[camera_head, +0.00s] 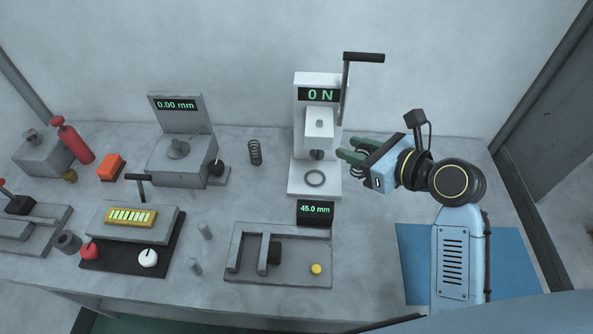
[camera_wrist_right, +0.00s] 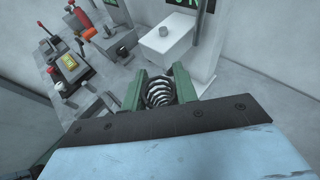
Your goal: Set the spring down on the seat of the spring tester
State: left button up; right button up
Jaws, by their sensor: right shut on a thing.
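My right gripper (camera_head: 347,156) is beside the right side of the white spring tester (camera_head: 297,150), above the bench. In the wrist view its green fingers (camera_wrist_right: 160,88) are shut on a coiled metal spring (camera_wrist_right: 160,94). The tester's display reads 0 N. A second, dark spring (camera_head: 254,152) stands on the bench left of the tester. My left gripper is in neither view.
The tester's lever (camera_head: 345,90) rises at its upper right, near my right gripper. A 45.0 mm display gauge (camera_head: 315,212) stands in front of the tester. A grey fixture (camera_head: 180,160) is further left. A blue mat (camera_head: 415,265) lies at the right front.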

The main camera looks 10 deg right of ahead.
jog(key=shift+m+h, duration=0.3)
jog(key=s+d+f, duration=0.1)
jog(key=f, duration=0.3)
jog(key=s+d+f, duration=0.1)
jog(key=s+f, duration=0.1)
jog(key=f, duration=0.2)
jog(key=s+d+f+p, duration=0.1)
jog(key=f, duration=0.4)
jog(key=shift+s, duration=0.2)
jog(key=w+a, duration=0.2)
jog(key=w, duration=0.1)
jog(key=w+a, duration=0.2)
jog(key=w, duration=0.2)
jog(key=w+a, duration=0.1)
jog(key=w, duration=0.3)
jog(key=shift+a+f+b, duration=0.25)
jog(key=shift+a+b, duration=0.05)
jog(key=shift+a, duration=0.1)
jog(key=w+a, duration=0.1)
jog(key=w, duration=0.1)
jog(key=w+a, duration=0.1)
jog(key=w, duration=0.1)
jog(key=shift+w+a+b, duration=0.2)
jog(key=shift+b, duration=0.1)
jog(key=shift+w+f, duration=0.1)
jog(key=shift+f, duration=0.3)
jog(key=shift+r, duration=0.1)
jog(key=o, duration=0.5)
jog(key=shift+f, duration=0.2)
jog(key=o, duration=0.4)
